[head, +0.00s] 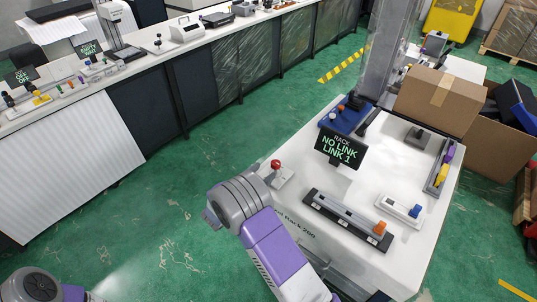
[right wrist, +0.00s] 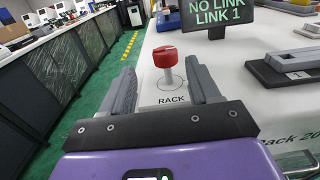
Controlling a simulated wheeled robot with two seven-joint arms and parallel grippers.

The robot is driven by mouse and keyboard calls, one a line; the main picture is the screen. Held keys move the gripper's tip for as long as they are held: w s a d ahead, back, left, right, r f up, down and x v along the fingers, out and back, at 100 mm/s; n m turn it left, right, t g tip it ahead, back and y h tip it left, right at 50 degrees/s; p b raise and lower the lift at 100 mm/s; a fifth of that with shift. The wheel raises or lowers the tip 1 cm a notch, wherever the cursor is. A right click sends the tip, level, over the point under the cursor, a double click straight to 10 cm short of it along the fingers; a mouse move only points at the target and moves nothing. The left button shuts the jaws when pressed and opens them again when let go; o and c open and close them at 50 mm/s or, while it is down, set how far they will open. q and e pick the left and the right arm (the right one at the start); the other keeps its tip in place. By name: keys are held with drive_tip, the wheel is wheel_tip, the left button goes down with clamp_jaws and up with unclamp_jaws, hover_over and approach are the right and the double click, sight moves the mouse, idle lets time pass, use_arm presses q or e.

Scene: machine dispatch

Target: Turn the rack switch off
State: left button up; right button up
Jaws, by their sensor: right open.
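The rack switch (head: 276,164) is a red knob on a short stem, set on a white plate at the left edge of the rack top. In the right wrist view, the red knob (right wrist: 165,57) stands upright above the printed word RACK. My right gripper (head: 240,200) is open and empty, close to the switch. In the right wrist view, its two grey fingers (right wrist: 160,85) stand on either side of the knob's line, with the knob a little beyond them. I see no contact. Only a grey and purple part of my left arm shows at the lower left; its gripper is out of view.
A black display (head: 340,148) reads RACK, NO LINK, LINK 1. A dark rail with an orange block (head: 380,228) and a white unit with a blue knob (head: 415,211) lie on the rack top. A cardboard box (head: 440,100) stands behind. Green floor is clear to the left.

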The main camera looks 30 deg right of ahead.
sight(273, 166)
drive_tip(key=shift+s+b+x, duration=0.15)
drive_tip(key=shift+b+x, duration=0.1)
drive_tip(key=shift+x, duration=1.5)
drive_tip(key=shift+s+b+x, duration=0.2)
drive_tip(key=shift+x, duration=1.6)
drive_tip(key=shift+d+r, duration=0.15)
drive_tip(key=c, duration=0.9)
